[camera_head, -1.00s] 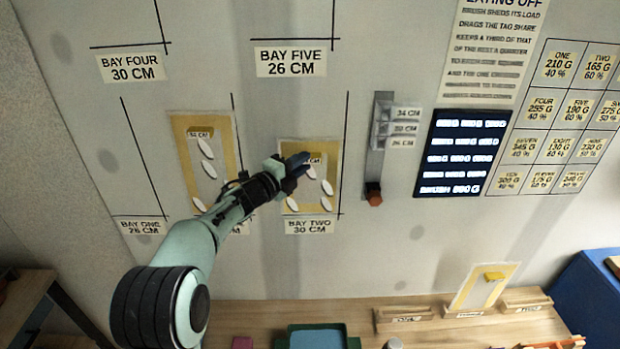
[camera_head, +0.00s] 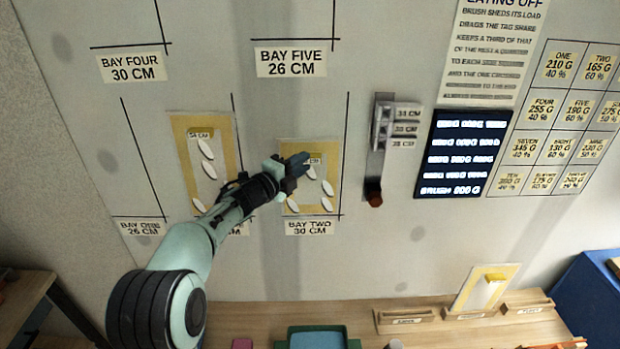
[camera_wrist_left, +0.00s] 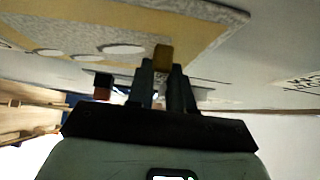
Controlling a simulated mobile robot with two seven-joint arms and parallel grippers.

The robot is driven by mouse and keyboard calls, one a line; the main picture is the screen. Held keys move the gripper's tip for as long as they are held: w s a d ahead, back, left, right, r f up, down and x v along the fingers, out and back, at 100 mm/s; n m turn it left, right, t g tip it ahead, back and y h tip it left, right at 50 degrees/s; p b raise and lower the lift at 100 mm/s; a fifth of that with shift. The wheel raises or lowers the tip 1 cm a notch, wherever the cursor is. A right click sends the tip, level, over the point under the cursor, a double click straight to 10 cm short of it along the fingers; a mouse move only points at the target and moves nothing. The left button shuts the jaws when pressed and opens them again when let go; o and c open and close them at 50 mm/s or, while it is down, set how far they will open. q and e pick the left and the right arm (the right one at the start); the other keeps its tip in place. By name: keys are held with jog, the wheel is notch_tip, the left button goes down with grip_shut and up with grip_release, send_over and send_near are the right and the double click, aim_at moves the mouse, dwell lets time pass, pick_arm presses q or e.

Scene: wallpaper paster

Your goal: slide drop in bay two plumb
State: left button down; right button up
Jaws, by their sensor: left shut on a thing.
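A yellow-edged drop (camera_head: 318,202) hangs flat against the wall in bay two, above the label "BAY TWO 30 CM" (camera_head: 309,228). It has several white oval patches and sits left of the bay's vertical black line. My left gripper (camera_head: 296,165) is at the drop's upper part and hides some of it. In the left wrist view its fingers (camera_wrist_left: 163,80) are shut on a small yellow tab (camera_wrist_left: 163,57), with the drop's face (camera_wrist_left: 200,22) just beyond. My right gripper is in neither view.
A second drop (camera_head: 231,165) hangs to the left. Below stands a wooden bench (camera_head: 250,318) with a teal tray (camera_head: 318,338) and another drop (camera_head: 486,290).

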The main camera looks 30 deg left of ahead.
pick_arm(q)
jog(key=c, duration=0.9)
grip_release()
jog(key=shift+a+r, duration=0.1)
jog(key=shift+c, duration=0.2)
jog(key=s+a+b, duration=0.2)
jog(key=s+b, duration=0.1)
jog(key=s, duration=1)
jog(key=shift+s, duration=0.15)
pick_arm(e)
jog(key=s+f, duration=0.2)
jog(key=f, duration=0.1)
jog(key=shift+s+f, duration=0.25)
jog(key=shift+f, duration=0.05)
pick_arm(q)
jog(key=shift+a, duration=0.1)
